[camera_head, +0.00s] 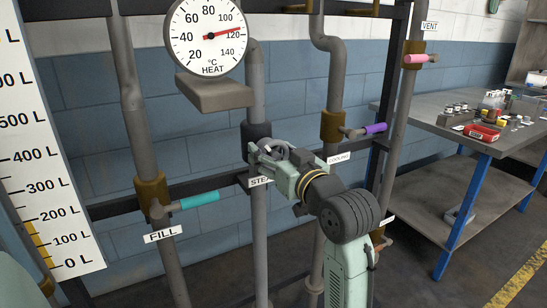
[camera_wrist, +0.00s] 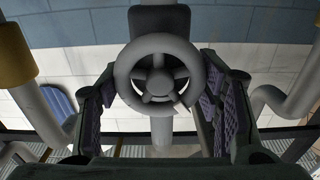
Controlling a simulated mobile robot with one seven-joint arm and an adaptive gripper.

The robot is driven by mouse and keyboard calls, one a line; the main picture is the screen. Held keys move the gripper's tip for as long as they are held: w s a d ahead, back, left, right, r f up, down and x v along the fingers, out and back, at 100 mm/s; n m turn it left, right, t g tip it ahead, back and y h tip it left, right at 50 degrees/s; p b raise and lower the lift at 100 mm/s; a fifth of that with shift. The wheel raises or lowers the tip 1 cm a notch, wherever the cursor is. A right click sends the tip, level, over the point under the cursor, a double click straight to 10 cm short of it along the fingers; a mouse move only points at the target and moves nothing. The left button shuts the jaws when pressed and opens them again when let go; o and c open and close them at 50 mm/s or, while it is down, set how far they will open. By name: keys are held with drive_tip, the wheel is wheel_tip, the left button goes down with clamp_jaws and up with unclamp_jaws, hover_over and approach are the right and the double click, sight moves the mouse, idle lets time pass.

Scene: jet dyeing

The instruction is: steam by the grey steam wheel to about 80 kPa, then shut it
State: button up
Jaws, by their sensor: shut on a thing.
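The grey steam wheel (camera_wrist: 158,80) is a round spoked handwheel, seen face-on in the wrist view, on a grey pipe. My gripper (camera_wrist: 158,105) has one purple-padded finger on each side of the wheel and is shut on its rim. In the head view my gripper (camera_head: 270,160) is at the steam pipe (camera_head: 259,220), beside the partly covered STEAM label (camera_head: 260,181). My wrist covers part of the wheel there. The round HEAT dial (camera_head: 208,38) above it reads in °C, its red needle between 100 and 120, nearer 120. No kPa gauge shows.
A cyan FILL handle (camera_head: 200,199) is left of my gripper, a purple COOLING handle (camera_head: 375,128) right, a pink VENT handle (camera_head: 414,58) upper right. A litre scale (camera_head: 45,170) shows yellow to just under 200 L. A workbench (camera_head: 415,112) stands at right.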

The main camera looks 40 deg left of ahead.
drive_tip(key=shift+n, duration=0.6)
drive_tip(key=o, duration=1.2)
drive_tip(key=v, duration=1.2)
